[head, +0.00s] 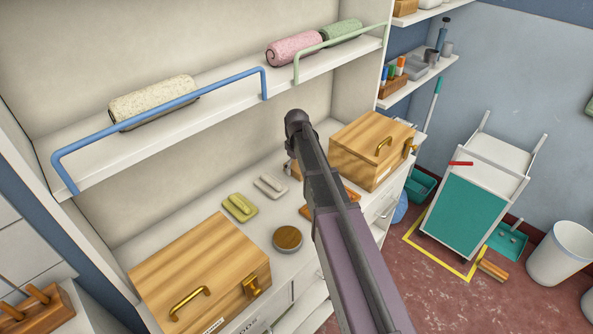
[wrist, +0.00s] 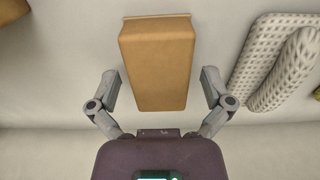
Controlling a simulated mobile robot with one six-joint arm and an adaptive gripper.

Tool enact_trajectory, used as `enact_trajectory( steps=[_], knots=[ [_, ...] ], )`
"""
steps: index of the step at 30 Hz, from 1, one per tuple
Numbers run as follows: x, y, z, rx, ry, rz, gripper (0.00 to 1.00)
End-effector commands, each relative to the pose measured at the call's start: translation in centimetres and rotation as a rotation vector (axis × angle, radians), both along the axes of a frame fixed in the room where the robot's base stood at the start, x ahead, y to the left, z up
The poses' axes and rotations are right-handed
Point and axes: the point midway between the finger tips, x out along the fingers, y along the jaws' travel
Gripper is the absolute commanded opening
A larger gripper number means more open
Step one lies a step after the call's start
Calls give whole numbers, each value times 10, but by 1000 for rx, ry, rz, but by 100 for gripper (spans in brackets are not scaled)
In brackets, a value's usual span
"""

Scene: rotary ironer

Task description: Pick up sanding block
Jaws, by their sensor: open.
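A tan-brown block (wrist: 157,62), which looks like the sanding block, lies on a pale surface in the wrist view. It is a tapered oblong with a paler strip along its far edge. My gripper (wrist: 160,78) is open, with one finger on each side of the block's near part. Gaps show between the fingers and the block, and it is not held. In the head view my arm hides the gripper, and I cannot tell for sure which brown piece beside the arm is this block.
A grey patterned pad (wrist: 275,62) lies close to the right finger. In the head view, the white counter (head: 190,213) also holds a yellow-green pad (head: 240,207), a round brown-topped item (head: 288,238) and two wooden boxes (head: 205,270), (head: 365,150). A railed shelf (head: 225,97) with rolled towels runs above.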

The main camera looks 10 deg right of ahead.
Motion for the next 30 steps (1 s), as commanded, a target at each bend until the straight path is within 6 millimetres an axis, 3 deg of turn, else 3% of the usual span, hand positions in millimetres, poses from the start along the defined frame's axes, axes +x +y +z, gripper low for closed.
enact_trajectory(
  steps=[8, 15, 30],
  knots=[
    [0, 0, 0, 0, 0, 0, 97],
    [0, 0, 0, 0, 0, 0, 27],
    [-1, -1, 3, 0, 0, -1, 26]
  ],
)
